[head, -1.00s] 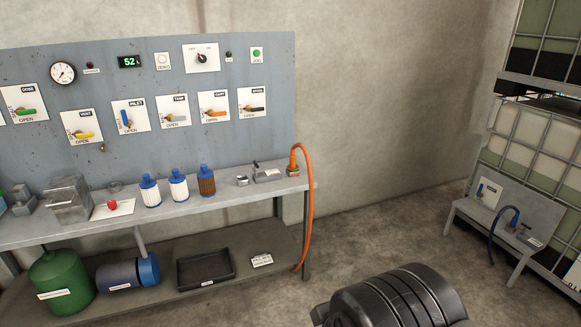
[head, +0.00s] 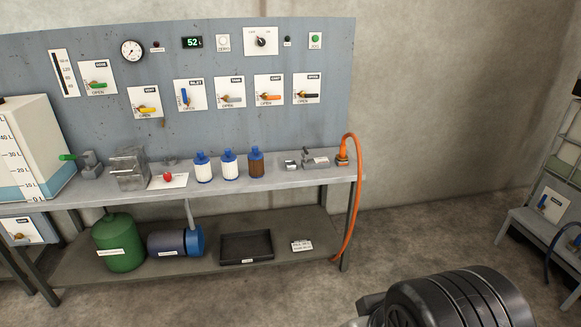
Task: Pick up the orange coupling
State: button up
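The orange coupling (head: 342,157) stands upright at the right end of the grey workbench. An orange hose (head: 358,200) arches up from its top and hangs down past the bench's right edge. A dark, rounded part of my own arm fills the bottom right of the head view, well in front of the bench. My gripper's fingers do not show in this view, and nothing is seen touching the coupling.
The workbench (head: 290,181) carries small metal fittings (head: 315,160) beside the coupling, bottles, a red button and a metal block. A valve panel (head: 200,60) stands behind it. Below are a green tank (head: 120,243) and a black tray (head: 246,246).

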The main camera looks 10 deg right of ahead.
aim_at(341, 156)
jog(key=i+l+z, duration=0.1)
jog(key=i+l, duration=0.25)
jog(key=i, duration=0.25)
jog(key=i+l+z, duration=0.1)
jog(key=i+l, duration=0.15)
jog(key=i, duration=0.4)
jog(key=i+l+z, duration=0.1)
jog(key=i+l, duration=0.15)
jog(key=i, duration=0.4)
jog(key=i+l+z, duration=0.15)
jog(key=i, duration=0.5)
jog(key=i+l+z, duration=0.1)
jog(key=i, duration=0.55)
